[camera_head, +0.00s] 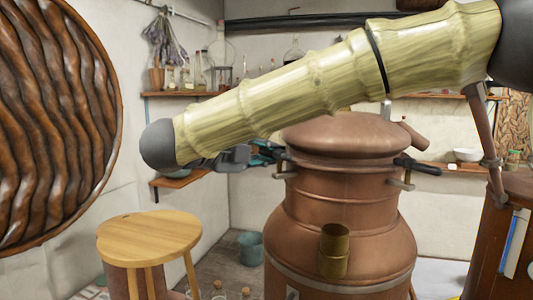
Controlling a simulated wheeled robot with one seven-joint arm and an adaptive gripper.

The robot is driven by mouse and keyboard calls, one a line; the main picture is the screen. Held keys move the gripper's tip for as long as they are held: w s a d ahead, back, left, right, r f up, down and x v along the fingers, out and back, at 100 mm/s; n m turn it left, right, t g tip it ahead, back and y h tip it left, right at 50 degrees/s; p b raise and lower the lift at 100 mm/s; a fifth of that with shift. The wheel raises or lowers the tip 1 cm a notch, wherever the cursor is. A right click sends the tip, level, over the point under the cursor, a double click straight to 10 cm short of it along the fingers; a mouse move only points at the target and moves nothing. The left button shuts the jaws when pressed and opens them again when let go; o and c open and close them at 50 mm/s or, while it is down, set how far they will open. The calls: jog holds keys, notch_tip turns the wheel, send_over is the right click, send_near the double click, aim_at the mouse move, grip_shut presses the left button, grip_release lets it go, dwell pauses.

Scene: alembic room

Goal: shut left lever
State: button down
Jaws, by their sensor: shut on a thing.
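The copper still (342,205) stands right of centre, its domed lid (345,135) on top. The left lever (284,158) is a dark handle at the left of the lid's rim, above a small brass bracket. My gripper (268,154) reaches it from the left and is shut on its outer end. My own arm crosses above and hides part of the gripper, so the exact grip is hard to see. The right lever (418,166) is a black handle sticking out to the right, above its own brass bracket.
A round wooden stool (150,238) stands at front left. A brown ridged round object (55,120) fills the left edge. A bluish bucket (251,247) is on the floor behind. Shelves with glassware line the back walls.

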jog(key=n+t+y+b, duration=0.2)
jog(key=s+n+y+b, duration=0.1)
jog(key=shift+a+f+t+b, duration=0.2)
jog(key=shift+a+t+b, duration=0.1)
jog(key=shift+t+b, duration=0.1)
jog(key=shift+s+a+r+n+t+y, duration=0.15)
jog(key=shift+s+n+y, duration=0.45)
jog(key=shift+n+y, duration=1.75)
jog(key=shift+s+n+t+y, duration=0.2)
jog(key=shift+s+n+y, duration=0.4)
jog(key=shift+n+y, duration=1.75)
jog(key=shift+s+a+r+n+t+y, duration=0.15)
jog(key=shift+s+n+y, duration=0.8)
jog(key=shift+y, duration=2.35)
jog(key=shift+w+f+n, duration=0.1)
jog(key=shift+w+n, duration=0.2)
jog(key=shift+n, duration=0.25)
jog(key=c, duration=1.5)
grip_release()
jog(key=shift+d, duration=0.15)
jog(key=shift+o, duration=0.2)
